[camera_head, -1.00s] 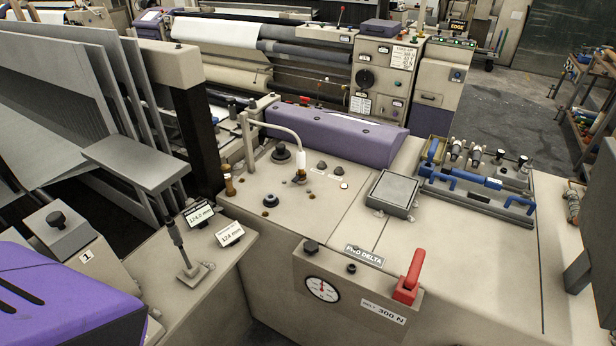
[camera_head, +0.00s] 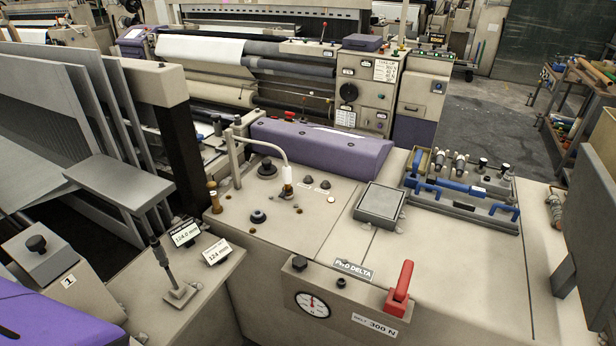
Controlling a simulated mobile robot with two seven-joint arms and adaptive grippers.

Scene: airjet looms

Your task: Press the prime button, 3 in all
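No label reading "prime" is legible, so I cannot tell which control is the prime button. Round candidates stand on the beige machine top (camera_head: 330,245): a black knob (camera_head: 267,169) at the back left, a dark round button (camera_head: 258,216) nearer the front, and two small dark domes (camera_head: 325,184) right of a bent pipe. The front box (camera_head: 350,307) carries a black knob (camera_head: 299,263) and a smaller dark knob (camera_head: 341,283). Neither of my grippers shows in the head view.
A bent pipe (camera_head: 262,143) arches over the machine top. Blue-handled fittings (camera_head: 465,185) sit at right. A grey shelf (camera_head: 118,182) and a lever (camera_head: 163,262) are at left. Open floor (camera_head: 490,130) lies at back right.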

